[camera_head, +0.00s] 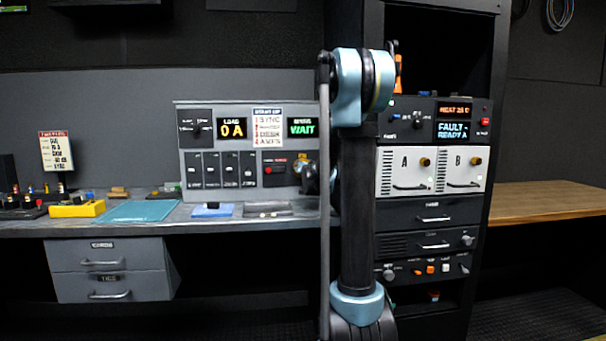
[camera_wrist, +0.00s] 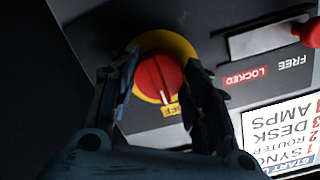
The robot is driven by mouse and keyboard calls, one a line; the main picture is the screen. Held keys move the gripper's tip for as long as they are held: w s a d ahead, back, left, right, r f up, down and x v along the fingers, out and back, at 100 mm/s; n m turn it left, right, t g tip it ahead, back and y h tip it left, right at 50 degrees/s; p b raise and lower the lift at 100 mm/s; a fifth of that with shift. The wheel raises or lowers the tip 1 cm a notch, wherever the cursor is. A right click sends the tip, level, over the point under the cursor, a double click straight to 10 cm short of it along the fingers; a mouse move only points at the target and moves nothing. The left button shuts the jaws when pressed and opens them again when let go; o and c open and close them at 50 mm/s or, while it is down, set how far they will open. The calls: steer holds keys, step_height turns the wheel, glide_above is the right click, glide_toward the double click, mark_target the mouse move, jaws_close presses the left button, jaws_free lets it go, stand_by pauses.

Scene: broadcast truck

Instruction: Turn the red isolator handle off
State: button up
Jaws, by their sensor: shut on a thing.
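The red isolator handle (camera_wrist: 160,78) sits on a round yellow plate (camera_wrist: 178,44) on the grey panel in the wrist view. A pale line on the handle points toward the yellow OFF label (camera_wrist: 173,110). My gripper (camera_wrist: 161,70) has one finger on each side of the handle and is shut on it. In the head view my gripper (camera_head: 310,175) is at the right end of the grey panel (camera_head: 215,109). There it hides the handle, and only a bit of yellow (camera_head: 299,160) shows.
A red-ended lever (camera_wrist: 306,33) with FREE and LOCKED labels is beside the handle. The panel also has breaker switches (camera_head: 228,170) and a display reading WAIT (camera_head: 302,128). A rack (camera_head: 483,235) stands right of the panel, behind my arm. Small items lie on the bench (camera_head: 115,226) below.

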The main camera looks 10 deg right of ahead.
stand_by(0.3)
steer(key=o, duration=1.1)
steer(key=shift+s+r, duration=0.2)
steer(key=shift+s, duration=1.75)
steer(key=shift+s+r, duration=0.25)
steer(key=shift+s, duration=1.7)
steer(key=shift+s+r, duration=0.2)
steer(key=shift+s, duration=1.75)
